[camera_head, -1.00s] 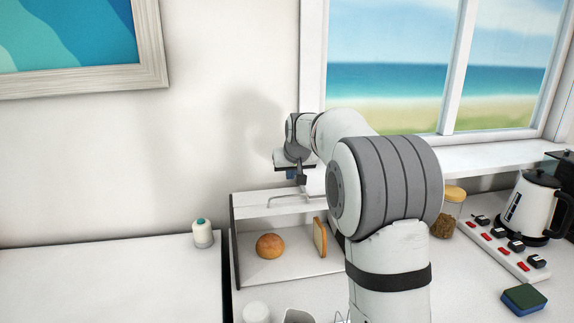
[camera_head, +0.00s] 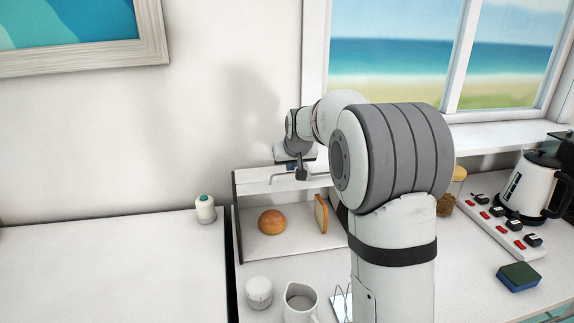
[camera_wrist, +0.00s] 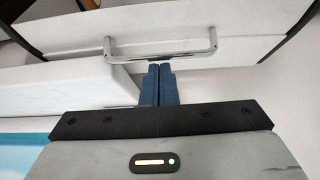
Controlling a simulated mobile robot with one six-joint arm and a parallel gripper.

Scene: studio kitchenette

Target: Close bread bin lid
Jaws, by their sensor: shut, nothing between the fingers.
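The bread bin (camera_head: 237,225) is white with dark side edges and stands against the wall. Its front is open, showing a round roll (camera_head: 271,222) and a slice of bread (camera_head: 321,213) inside. The white lid (camera_head: 252,188) is raised along the top, with a thin metal handle (camera_head: 275,177). In the wrist view the handle (camera_wrist: 112,58) is a chrome bar across the lid (camera_wrist: 160,28). My gripper (camera_wrist: 160,67) is shut and empty, its blue fingertips right beside the middle of the bar. I cannot tell whether they touch it.
My arm hides the bin's right end. A white speaker-like cylinder (camera_head: 259,292) and a white jug (camera_head: 300,302) stand in front. A small bottle (camera_head: 205,209) is at left. A power strip (camera_head: 500,225), kettle (camera_head: 530,186) and sponge (camera_head: 518,277) are at right.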

